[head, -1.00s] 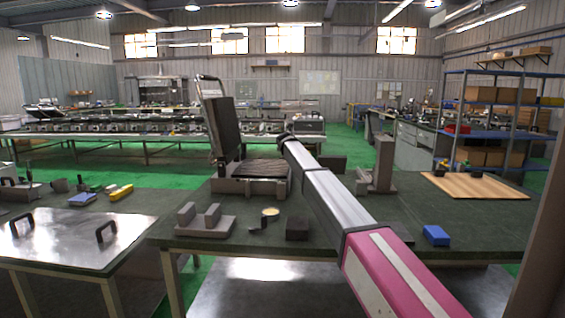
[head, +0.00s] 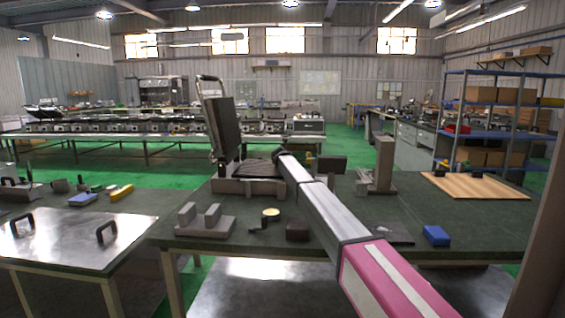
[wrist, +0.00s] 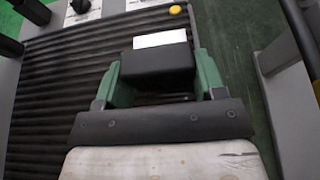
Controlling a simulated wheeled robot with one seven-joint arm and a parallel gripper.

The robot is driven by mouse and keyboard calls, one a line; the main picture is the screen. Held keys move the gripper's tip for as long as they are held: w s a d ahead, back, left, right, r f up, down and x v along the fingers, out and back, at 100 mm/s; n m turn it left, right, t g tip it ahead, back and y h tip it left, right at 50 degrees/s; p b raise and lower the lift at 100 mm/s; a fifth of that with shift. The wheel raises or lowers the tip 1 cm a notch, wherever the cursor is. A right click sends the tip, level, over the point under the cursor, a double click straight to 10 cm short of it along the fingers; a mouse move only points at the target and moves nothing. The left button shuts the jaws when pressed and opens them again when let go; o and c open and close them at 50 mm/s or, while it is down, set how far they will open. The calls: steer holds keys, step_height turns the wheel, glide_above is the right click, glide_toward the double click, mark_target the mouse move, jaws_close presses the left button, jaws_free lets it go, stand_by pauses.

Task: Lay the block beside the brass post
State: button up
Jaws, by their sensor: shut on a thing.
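In the wrist view my gripper (wrist: 155,85) has green fingers closed on a dark block (wrist: 157,66). A white face or thing (wrist: 160,40) shows just beyond the block. The block is over or close to a dark ribbed plate (wrist: 60,90); I cannot tell whether they touch. In the head view the gripper and block are mostly hidden behind my arm. A short round piece with a brass-coloured top (head: 270,213) stands on the table and may be the brass post. A small yellow round top (wrist: 175,10) shows in the wrist view; I cannot tell if it is the same piece.
The open press (head: 248,186) stands behind, its lid raised. A grey two-block fixture (head: 205,222) and a dark box (head: 297,231) sit near the front edge. A grey upright stand (head: 383,165), a blue block (head: 436,235) and a wooden board (head: 475,188) are at right.

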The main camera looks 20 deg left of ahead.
steer(key=shift+f, duration=0.1)
steer(key=o, duration=1.1)
steer(key=shift+c, duration=0.2)
steer(key=v, duration=1.2)
